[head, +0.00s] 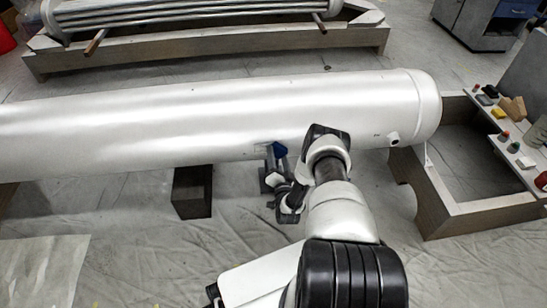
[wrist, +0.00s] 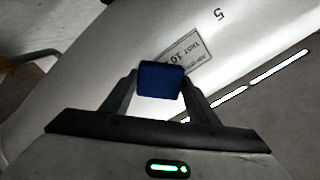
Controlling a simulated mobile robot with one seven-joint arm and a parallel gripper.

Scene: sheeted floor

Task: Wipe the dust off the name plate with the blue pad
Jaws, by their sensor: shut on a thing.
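My gripper (wrist: 160,90) is shut on the blue pad (wrist: 160,77), one finger on each side of it. The pad also shows as a small dark blue block in the head view (head: 279,149), close against the lower front side of a big silver tank (head: 190,118). The name plate (wrist: 190,50) is on the tank's curved side in the wrist view, just beyond the pad. The pad hides part of its near edge. Printed letters show on the plate, upside down. I cannot tell whether the pad touches the plate, nor clearly see dust on it.
The tank lies on its side on supports, with a dark block (head: 192,191) beneath it. A bench (head: 465,215) with several small items stands at the right. A long wooden frame (head: 215,62) with pipes lies behind. Sheeted floor (head: 130,235) is clear at front left.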

